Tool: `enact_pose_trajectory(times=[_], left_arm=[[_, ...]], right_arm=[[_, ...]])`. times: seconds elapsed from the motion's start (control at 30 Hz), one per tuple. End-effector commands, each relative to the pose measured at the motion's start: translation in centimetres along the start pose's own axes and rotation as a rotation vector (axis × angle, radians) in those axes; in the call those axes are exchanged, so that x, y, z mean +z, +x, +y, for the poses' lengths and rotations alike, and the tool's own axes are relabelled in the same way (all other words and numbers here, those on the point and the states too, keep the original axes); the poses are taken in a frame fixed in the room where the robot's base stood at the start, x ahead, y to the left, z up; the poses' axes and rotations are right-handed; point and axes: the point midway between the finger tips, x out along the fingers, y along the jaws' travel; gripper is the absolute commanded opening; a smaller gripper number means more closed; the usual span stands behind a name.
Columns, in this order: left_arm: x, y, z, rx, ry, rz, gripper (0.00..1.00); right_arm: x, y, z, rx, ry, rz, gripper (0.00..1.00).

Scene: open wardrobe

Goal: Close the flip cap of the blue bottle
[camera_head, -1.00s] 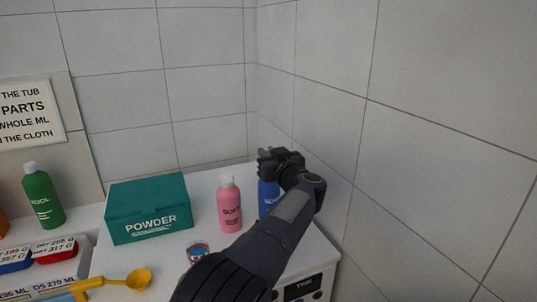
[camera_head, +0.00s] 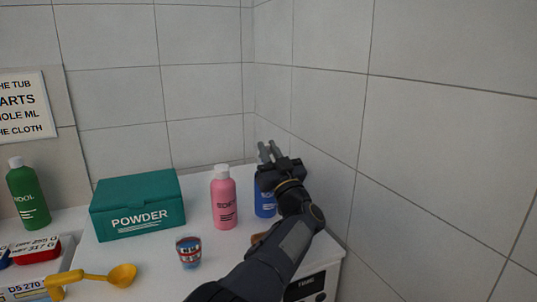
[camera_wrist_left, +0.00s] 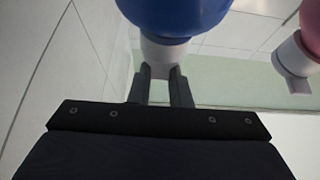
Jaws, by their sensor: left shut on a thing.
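The blue bottle (camera_head: 265,203) stands on the white top near the corner, right of the pink bottle (camera_head: 225,200). My arm and gripper cover its upper part in the head view. My left gripper (camera_head: 269,150) is at the top of the blue bottle. In the left wrist view the blue bottle (camera_wrist_left: 175,12) appears upside down. Its white cap (camera_wrist_left: 162,52) sits between the fingertips of the gripper (camera_wrist_left: 162,70), which is shut on it. The hinge and lid are hidden, so I cannot tell how far the flip cap is open. My right gripper is not in view.
A green powder box (camera_head: 138,207), a small cup (camera_head: 189,252) and a yellow scoop (camera_head: 110,277) are to the left. A green bottle (camera_head: 28,195) stands at the far left. Tiled walls close off the back and right.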

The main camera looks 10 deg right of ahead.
Motion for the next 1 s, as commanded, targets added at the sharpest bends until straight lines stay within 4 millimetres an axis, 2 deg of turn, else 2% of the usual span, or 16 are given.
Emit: enact_pose_trajectory(times=[0.03, 0.07, 0.23, 0.57, 1.0], left_arm=[[0.3, -0.1, 0.1, 0.003, 0.002, -0.007, 0.0], [0.3, -0.1, 0.1, 0.003, 0.002, -0.007, 0.18], [0.3, -0.1, 0.1, 0.002, 0.002, -0.006, 0.4], [0.2, -0.5, 0.1, 0.001, 0.001, -0.004, 0.4], [0.3, -7.1, 0.1, 0.003, 0.0, -0.005, 0.4]], right_arm=[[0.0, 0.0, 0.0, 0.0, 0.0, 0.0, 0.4], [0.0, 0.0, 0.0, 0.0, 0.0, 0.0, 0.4], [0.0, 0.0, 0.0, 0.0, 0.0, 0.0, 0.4], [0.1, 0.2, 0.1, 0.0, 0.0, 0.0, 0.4], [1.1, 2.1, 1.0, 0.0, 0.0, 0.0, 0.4]])
